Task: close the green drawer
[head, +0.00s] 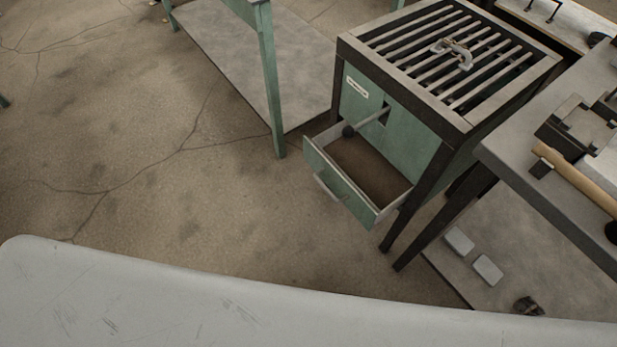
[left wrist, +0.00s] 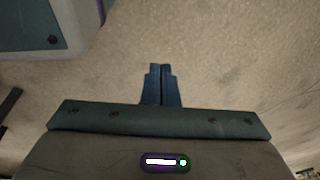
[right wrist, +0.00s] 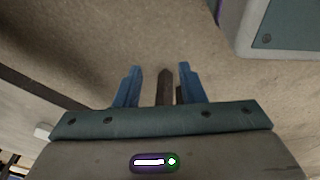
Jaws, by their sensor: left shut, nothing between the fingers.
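The green drawer (head: 338,187) juts out, open, from the lower front of a green cabinet (head: 412,138) with a dark frame in the head view. The drawer has a pale bar handle (head: 326,187) on its front, and its brown inside looks empty. My left gripper (left wrist: 160,68) is shut and empty in the left wrist view, with bare floor behind it. My right gripper (right wrist: 157,68) has its fingers apart in the right wrist view. A dark upright bar shows between them; I cannot tell its distance. Neither gripper shows in the head view.
A lever with a black knob (head: 348,131) sticks out above the drawer. A slatted grill with a metal clamp (head: 455,52) tops the cabinet. A grey workbench (head: 508,147) stands close on the right, a green-legged table (head: 268,85) behind left. The floor in front left is clear.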

